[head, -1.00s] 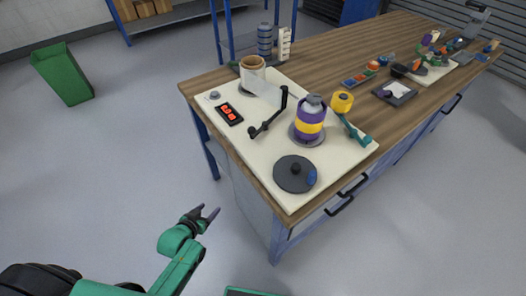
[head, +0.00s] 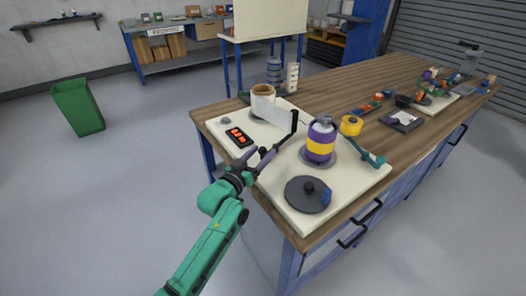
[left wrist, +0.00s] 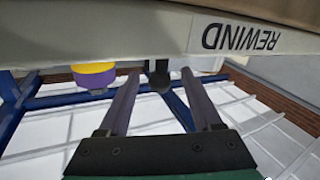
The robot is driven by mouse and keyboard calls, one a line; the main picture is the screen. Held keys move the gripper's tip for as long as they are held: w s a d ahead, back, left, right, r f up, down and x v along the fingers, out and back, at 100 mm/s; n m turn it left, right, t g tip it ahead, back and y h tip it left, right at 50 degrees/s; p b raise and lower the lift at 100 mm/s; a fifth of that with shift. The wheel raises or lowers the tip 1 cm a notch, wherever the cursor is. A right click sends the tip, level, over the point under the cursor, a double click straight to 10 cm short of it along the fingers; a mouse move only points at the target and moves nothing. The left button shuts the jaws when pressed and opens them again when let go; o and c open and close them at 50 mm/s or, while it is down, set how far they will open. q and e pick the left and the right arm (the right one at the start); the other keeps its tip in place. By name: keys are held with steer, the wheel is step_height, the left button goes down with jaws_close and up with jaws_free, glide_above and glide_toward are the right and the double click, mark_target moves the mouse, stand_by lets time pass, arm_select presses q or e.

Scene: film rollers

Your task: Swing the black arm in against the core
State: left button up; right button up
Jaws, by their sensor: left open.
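The black arm (head: 282,142) lies on the cream board, with a tall black post (head: 294,122) at its far end. The purple-and-yellow core (head: 320,139) stands upright on a grey disc to its right, apart from the arm; it also shows in the left wrist view (left wrist: 93,76). My left gripper (head: 262,154) is open at the board's left edge, its fingers by the near end of the black arm. In the left wrist view, a black part (left wrist: 158,78) shows between the spread fingers (left wrist: 160,92); I cannot tell whether they touch it. My right gripper is out of view.
A tan roll (head: 263,101) with a white strip stands at the board's back left. A red-lit black panel (head: 239,138), a dark round disc (head: 307,195) and a yellow roller on a teal arm (head: 352,126) surround the core. A REWIND label (left wrist: 240,37) shows on a panel.

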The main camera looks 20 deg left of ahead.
arm_select(q)
steer(key=shift+w+d, duration=0.25)
steer(key=shift+w, duration=0.4)
jaws_close()
stand_by(0.9)
